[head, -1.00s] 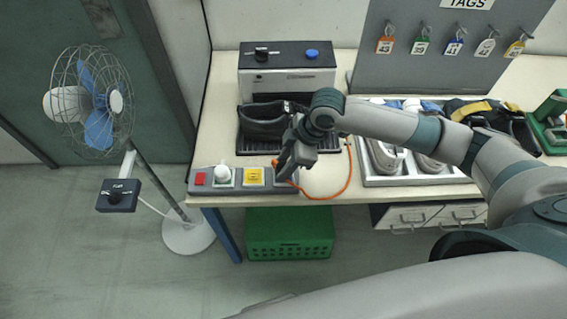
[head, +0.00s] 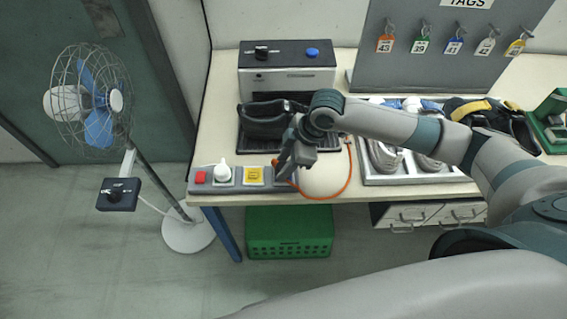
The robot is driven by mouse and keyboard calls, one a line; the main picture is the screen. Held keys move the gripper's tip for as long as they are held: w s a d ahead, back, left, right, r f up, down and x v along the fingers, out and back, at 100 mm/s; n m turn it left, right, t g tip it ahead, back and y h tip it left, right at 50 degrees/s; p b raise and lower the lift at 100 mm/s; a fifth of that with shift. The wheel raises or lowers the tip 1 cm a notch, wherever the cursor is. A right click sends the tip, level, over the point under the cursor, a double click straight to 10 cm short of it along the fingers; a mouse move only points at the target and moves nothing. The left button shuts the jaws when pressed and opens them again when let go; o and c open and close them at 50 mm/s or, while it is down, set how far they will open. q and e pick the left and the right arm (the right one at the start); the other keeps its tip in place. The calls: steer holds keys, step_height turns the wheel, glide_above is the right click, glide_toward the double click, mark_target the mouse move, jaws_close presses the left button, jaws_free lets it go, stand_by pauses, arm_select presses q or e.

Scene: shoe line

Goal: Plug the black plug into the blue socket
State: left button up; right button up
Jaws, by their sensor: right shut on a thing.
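A grey socket strip (head: 196,187) lies along the table's front edge. It carries a red switch, a white plug (head: 222,172) and a yellow socket (head: 253,175). My right gripper (head: 281,174) is low over the strip's right end, pointing down, shut on the black plug. The plug itself is hidden by the fingers; an orange cord (head: 350,170) loops out from there to the right. No blue socket shows; the gripper covers that end of the strip. I cannot tell whether the plug is seated. My left gripper is out of view.
A control box (head: 287,80) and a dark tray with a black shoe (head: 264,124) stand behind the strip. A shoe tray (head: 410,178) is to the right, under my right arm. A fan (head: 99,103) stands left of the table; a green crate (head: 289,232) is below.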

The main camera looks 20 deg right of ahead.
steer(key=shift+f, duration=0.45)
stand_by(0.5)
steer(key=o, duration=1.1)
steer(key=shift+o, duration=0.2)
steer(key=shift+d+r+b, duration=0.25)
steer(key=shift+r+b, duration=0.05)
steer(key=shift+r, duration=0.2)
steer(key=b+v, duration=0.3)
steer(key=v, duration=1.3)
steer(key=shift+r+b, duration=0.2)
steer(key=shift+b, duration=0.2)
steer(key=shift+s, duration=0.2)
